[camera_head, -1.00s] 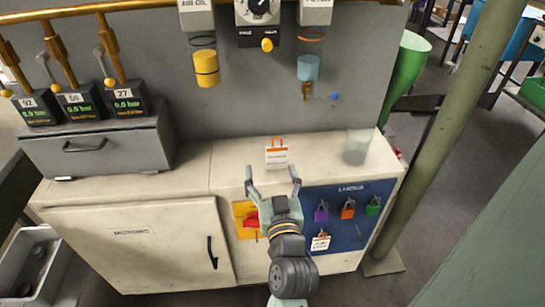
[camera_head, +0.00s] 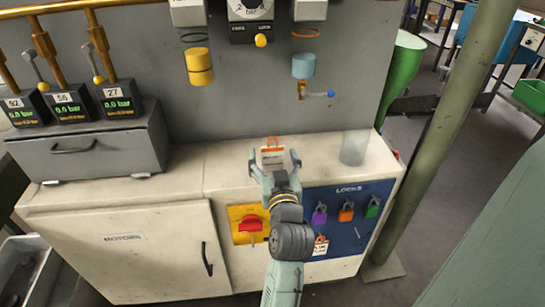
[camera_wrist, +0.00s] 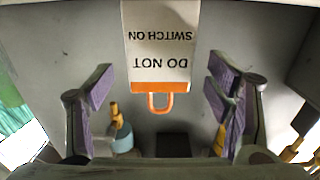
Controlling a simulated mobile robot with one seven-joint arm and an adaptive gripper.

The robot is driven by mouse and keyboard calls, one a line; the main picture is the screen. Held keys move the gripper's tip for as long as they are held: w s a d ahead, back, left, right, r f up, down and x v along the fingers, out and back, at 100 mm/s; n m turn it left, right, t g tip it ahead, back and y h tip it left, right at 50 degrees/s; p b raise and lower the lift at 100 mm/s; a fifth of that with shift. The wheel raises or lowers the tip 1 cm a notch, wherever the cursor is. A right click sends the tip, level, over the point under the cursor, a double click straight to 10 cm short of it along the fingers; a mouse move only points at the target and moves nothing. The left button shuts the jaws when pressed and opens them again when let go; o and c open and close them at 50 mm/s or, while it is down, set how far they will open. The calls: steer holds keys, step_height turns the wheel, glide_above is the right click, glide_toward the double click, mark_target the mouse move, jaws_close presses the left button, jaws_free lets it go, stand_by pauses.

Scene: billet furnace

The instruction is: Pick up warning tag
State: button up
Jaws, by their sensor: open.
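The warning tag (camera_head: 271,156) is a white card with an orange top strip and loop, at the back of the cream cabinet top. In the wrist view the tag (camera_wrist: 158,45) appears upside down and reads "DO NOT SWITCH ON". My gripper (camera_head: 274,158) is open in front of the tag, and its fingers overlap the tag's sides in the head view. In the wrist view my gripper's purple finger pads (camera_wrist: 160,88) are spread to either side of the tag's orange end and loop. No contact with the tag shows.
A clear cup (camera_head: 354,147) stands right of the tag. Below, on the cabinet front, are a red switch on a yellow plate (camera_head: 250,224), a blue lock board (camera_head: 350,195) with several padlocks, and another tag (camera_head: 320,246). A grey drawer box (camera_head: 90,145) stands left. Filter bowls hang above.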

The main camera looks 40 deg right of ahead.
steer(key=shift+x, duration=1.05)
steer(key=c, duration=1.1)
steer(key=shift+o, duration=0.2)
steer(key=shift+r, duration=0.1)
